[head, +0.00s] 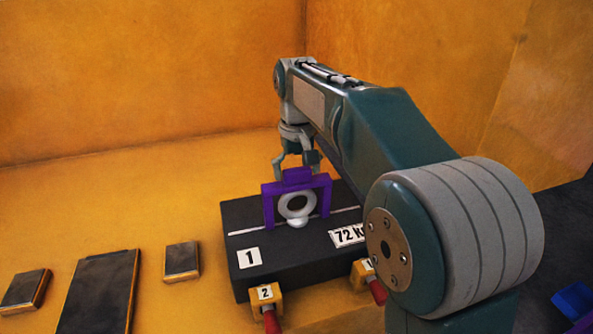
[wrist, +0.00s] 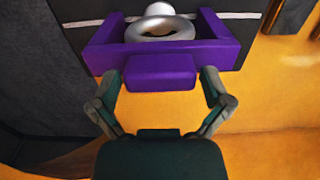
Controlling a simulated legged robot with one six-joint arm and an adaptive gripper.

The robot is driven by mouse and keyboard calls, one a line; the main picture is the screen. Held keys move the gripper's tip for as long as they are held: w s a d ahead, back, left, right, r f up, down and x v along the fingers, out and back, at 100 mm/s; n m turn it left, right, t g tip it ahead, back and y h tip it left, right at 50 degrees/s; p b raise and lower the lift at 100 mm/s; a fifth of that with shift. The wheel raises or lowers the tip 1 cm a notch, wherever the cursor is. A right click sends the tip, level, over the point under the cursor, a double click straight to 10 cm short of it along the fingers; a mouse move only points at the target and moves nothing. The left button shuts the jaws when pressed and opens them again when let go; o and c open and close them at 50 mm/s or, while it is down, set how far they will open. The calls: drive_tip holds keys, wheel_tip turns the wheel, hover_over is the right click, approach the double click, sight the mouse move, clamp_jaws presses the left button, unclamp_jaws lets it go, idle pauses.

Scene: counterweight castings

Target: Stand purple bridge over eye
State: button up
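The purple bridge (head: 296,186) stands upright over the pale ring-shaped eye (head: 284,207), with one leg on each side of it. Its legs appear to reach the top of the dark casting (head: 247,275). In the wrist view the bridge (wrist: 221,48) shows from above, with its block-shaped handle (wrist: 160,72) towards me and the eye (wrist: 158,29) behind the crossbar. My gripper (head: 297,166) is at the handle. In the wrist view my gripper's fingers (wrist: 160,82) are spread on either side of the handle, with a narrow gap seeming to show at each side.
The casting carries labels "1" and "72" and a white line across its top. Yellow blocks (head: 265,295) with red handles sit at its front edge. Dark plates (head: 100,292) lie on the yellow floor at left. A blue object (head: 573,301) is at the lower right.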

wheel_tip(320, 180, up, 12)
idle(0.8)
drive_tip(key=shift+a+f, duration=0.1)
idle(0.5)
